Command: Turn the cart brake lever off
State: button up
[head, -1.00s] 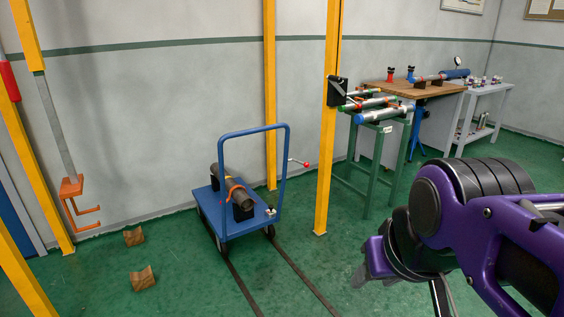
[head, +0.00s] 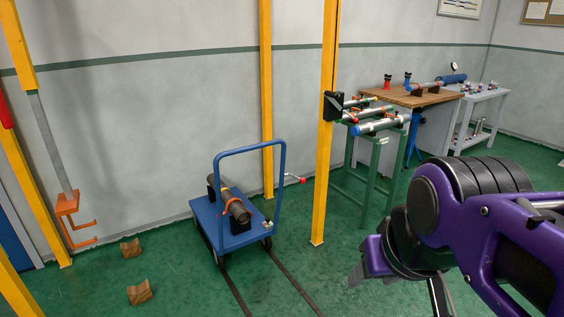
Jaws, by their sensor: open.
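The blue cart (head: 228,238) stands on the green floor left of centre, with a dark pipe (head: 230,198) lying on its deck. A lever with a red knob (head: 302,180) sticks out to the right beside the right post of the cart's blue handle (head: 283,180). I cannot tell exactly where it is mounted. A small fitting (head: 268,224) sits at the deck's right corner. My gripper (head: 368,277) is at the lower right, open and empty, well apart from the cart. My purple arm partly hides its fingers.
A yellow post (head: 322,190) stands right of the lever, another (head: 267,110) behind it. Two wooden chocks (head: 131,248) lie on the floor at left. A green pipe rack (head: 368,180) and wooden bench (head: 405,95) stand behind. Dark floor strips run forward from the cart.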

aim_at(302, 180)
jog(key=i+l, duration=0.15)
jog(key=i, duration=0.35)
jog(key=i+l, duration=0.15)
jog(key=i, duration=0.35)
jog(key=z, duration=0.05)
